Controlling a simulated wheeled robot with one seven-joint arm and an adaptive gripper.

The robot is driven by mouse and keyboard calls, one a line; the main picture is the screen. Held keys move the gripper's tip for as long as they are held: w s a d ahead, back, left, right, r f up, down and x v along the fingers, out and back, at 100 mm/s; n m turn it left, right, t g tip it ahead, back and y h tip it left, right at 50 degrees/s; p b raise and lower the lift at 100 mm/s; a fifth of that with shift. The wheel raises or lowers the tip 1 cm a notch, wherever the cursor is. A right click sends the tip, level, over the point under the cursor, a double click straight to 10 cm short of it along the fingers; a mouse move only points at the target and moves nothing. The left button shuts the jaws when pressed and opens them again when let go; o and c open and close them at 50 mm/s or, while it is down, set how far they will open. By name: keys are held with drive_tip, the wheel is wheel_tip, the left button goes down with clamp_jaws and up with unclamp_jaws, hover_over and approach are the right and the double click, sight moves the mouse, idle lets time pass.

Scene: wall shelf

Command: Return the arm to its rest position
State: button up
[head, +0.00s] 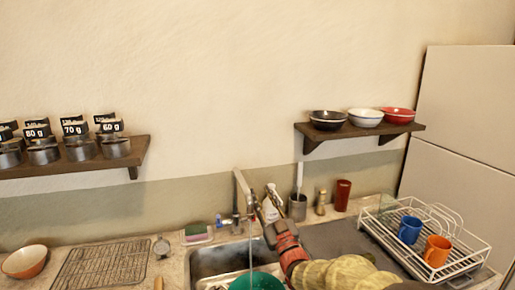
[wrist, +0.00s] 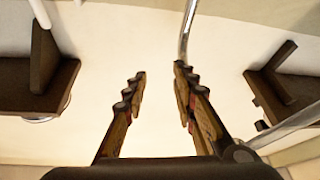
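My gripper (head: 262,203) is in front of the wall, beside the tap and above the counter behind the sink. In the wrist view my gripper (wrist: 159,74) has its two fingers spread apart with only the pale wall between them, so it is open and empty. My arm reaches up to it from the lower right of the head view. The tap (head: 244,196) stands just left of the gripper; its thin spout also shows behind the right finger in the wrist view (wrist: 188,28).
A right shelf (head: 352,131) holds a black, a white and a red bowl. A left shelf (head: 140,150) holds several labelled tins. The sink (head: 215,258) has a green bowl (head: 256,281) in it. A dish rack (head: 462,262) with two mugs stands at right. The wall between the shelves is clear.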

drive_tip(key=s+d+r+m+g+h+p, duration=0.35)
drive_tip(key=s+d+g+h, duration=0.3)
drive_tip(key=s+d, duration=0.45)
drive_tip(key=s+d+f+m+g, duration=0.1)
drive_tip(key=s+d+f+g, duration=0.1)
drive_tip(key=s, duration=0.9)
drive_tip(key=s+d+f+m+g+h+p, duration=0.1)
drive_tip(key=s+d+f+g, duration=0.1)
drive_tip(key=s, duration=0.9)
drive_tip(key=s+d+f+m+g+h+p, duration=0.1)
drive_tip(key=s+d+f+g, duration=0.1)
drive_tip(key=s, duration=0.9)
drive_tip(key=shift+s+d+f+g, duration=0.2)
drive_tip(key=shift+s+f+g, duration=0.25)
drive_tip(key=shift+g, duration=0.8)
drive_tip(key=shift+w, duration=0.15)
drive_tip(key=shift+c, duration=0.3)
